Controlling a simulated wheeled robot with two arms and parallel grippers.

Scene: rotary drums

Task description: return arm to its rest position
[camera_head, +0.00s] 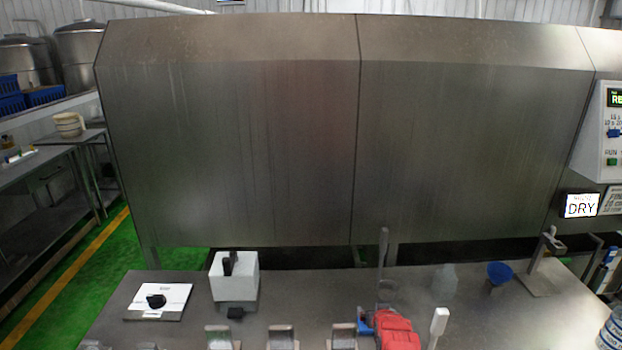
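Neither of my grippers nor either arm can be made out in the head view. The frame shows the steel worktable (290,305) and a large steel-panelled machine (230,150) behind it. Whether my arms are at rest cannot be told from this view.
On the table stand a white box (235,283) with a black item, a white plate (140,302), a red object (398,332), a blue funnel-like cup (500,272) and a metal stand (540,275). Several metal pieces line the front edge. A control panel (600,150) is at right.

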